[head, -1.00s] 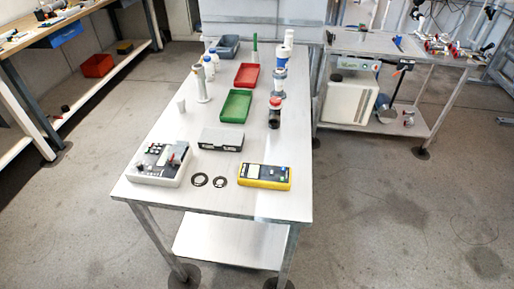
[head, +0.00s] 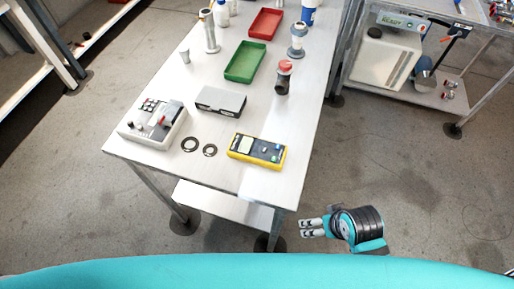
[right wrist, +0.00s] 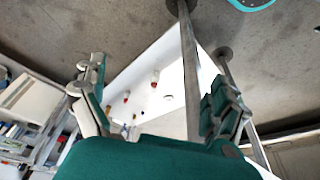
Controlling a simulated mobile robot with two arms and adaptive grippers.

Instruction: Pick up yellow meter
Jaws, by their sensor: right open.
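The yellow meter (head: 257,149) lies flat on the near right part of the metal table (head: 215,177), its face with a screen and buttons up. My right gripper (head: 304,228) is in the head view at the lower right, off the table's near right corner and apart from the meter. It is open and empty. In the right wrist view its two fingers (right wrist: 160,105) stand wide apart, with a white surface and small items between them. I cannot make out the meter in that view. My left gripper is not in view.
A green tray (head: 245,62) and a red tray (head: 265,24) are farther back.

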